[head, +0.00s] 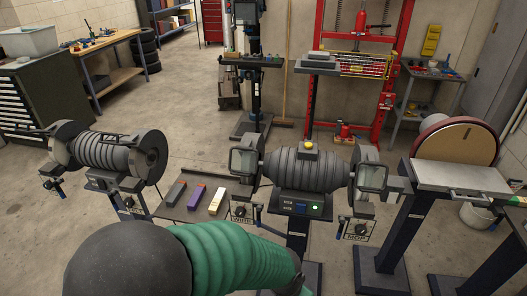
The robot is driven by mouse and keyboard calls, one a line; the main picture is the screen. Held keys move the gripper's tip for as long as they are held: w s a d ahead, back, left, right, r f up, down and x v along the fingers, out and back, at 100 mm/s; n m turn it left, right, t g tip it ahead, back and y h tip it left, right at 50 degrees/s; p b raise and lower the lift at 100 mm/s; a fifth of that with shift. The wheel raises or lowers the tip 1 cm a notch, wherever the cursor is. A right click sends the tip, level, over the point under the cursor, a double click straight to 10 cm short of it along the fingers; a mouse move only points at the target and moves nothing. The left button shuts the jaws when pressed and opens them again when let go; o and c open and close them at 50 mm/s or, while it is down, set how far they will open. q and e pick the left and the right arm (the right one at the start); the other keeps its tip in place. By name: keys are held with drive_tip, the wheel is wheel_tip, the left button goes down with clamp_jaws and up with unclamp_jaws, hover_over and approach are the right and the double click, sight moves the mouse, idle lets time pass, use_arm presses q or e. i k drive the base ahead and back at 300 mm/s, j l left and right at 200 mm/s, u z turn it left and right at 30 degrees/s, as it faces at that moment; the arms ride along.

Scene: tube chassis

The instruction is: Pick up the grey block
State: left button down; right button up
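Three bar-shaped blocks lie side by side on a small dark table (178,213) left of centre. The leftmost is a dark grey block (174,193) with an orange end. A purple block (196,197) lies in the middle, and a pale block with a yellow end (217,201) lies at the right. The blocks lie apart from one another. Neither of my grippers is in view. Nothing visible touches the grey block.
A bench grinder (305,170) stands right of the blocks, and another ribbed machine (103,152) stands left. A disc sander (455,143) is at right. A large green ribbed form (230,255) and a dark rounded form fill the bottom, in front of the table.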

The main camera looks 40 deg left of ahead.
sight(178, 191)
drive_tip(key=u, duration=2.1)
